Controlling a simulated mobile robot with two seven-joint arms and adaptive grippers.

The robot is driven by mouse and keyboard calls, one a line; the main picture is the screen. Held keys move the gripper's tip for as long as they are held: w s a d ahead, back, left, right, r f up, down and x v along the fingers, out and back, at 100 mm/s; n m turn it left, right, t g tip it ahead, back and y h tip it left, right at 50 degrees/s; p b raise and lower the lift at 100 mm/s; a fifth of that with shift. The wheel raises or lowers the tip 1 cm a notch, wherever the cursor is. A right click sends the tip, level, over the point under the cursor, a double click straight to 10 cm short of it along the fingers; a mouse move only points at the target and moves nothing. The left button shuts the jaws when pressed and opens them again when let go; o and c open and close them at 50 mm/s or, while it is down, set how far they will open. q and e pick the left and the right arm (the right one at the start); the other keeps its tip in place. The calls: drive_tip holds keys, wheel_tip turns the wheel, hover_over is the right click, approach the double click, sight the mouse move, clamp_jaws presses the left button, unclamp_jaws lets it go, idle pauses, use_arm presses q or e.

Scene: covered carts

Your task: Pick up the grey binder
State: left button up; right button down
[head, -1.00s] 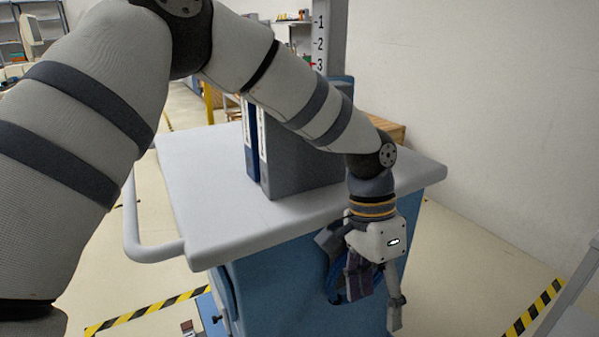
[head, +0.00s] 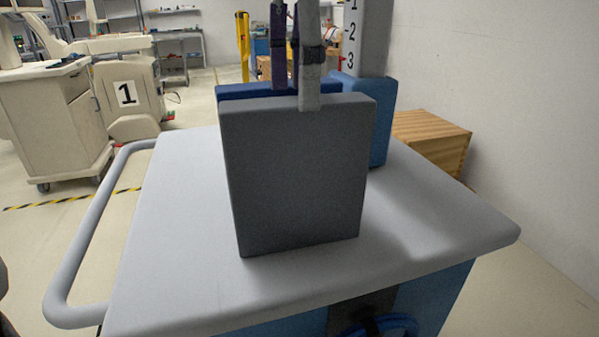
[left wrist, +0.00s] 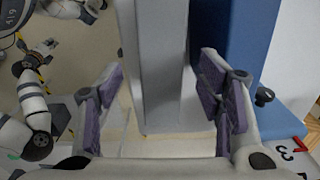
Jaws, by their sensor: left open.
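The grey binder (head: 295,180) stands upright on the covered cart's pale top, its broad side facing me in the head view. A blue binder (head: 235,91) stands close behind it, mostly hidden. My left gripper (head: 294,98) comes down from above at the grey binder's top edge. One finger overlaps the front face of that edge; the other shows over the blue strip behind. In the left wrist view the left gripper (left wrist: 160,72) is open, with the grey binder (left wrist: 163,65) between its spread fingers. The blue binder (left wrist: 230,35) shows beside the right-hand finger. I cannot tell contact. My right gripper is out of view.
The cart top (head: 175,240) is clear to the left and in front. A blue upright (head: 381,125) with a numbered grey post stands behind the binder. A wooden crate (head: 430,140) lies beyond, near the wall. A cart handle (head: 85,235) runs along the left.

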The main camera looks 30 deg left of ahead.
sight(298, 134)
use_arm(q)
wheel_tip(298, 134, down, 7)
drive_tip(key=shift+b, duration=0.35)
drive_tip(key=shift+r, duration=0.1)
drive_tip(key=shift+c, duration=0.6)
clamp_jaws()
